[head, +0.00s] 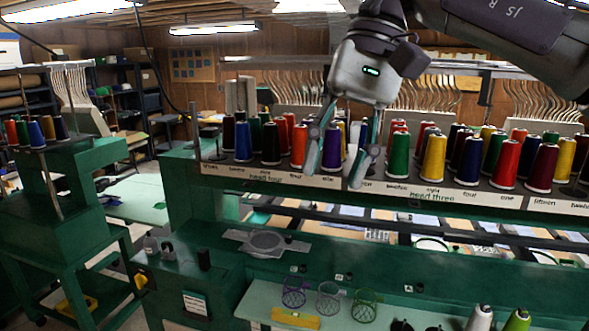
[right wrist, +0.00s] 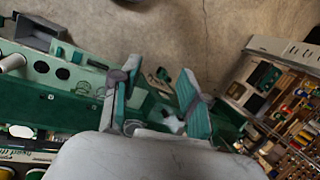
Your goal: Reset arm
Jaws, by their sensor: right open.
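My right gripper (head: 338,152) comes down from the top right in the head view. Its two fingers are spread apart, with nothing between them. It hangs in front of the rack of thread cones, near the labels for head four and head three; whether it touches a cone cannot be told. In the right wrist view the open fingers (right wrist: 153,100) show above green machine parts and the concrete floor (right wrist: 200,30). My left gripper does not show in either view.
Coloured thread cones, such as a yellow one (head: 433,158) and a red one (head: 506,163), stand along the rack. Below, a pale green shelf (head: 262,303) holds small wire cups (head: 328,299). A second green machine (head: 75,180) stands at left.

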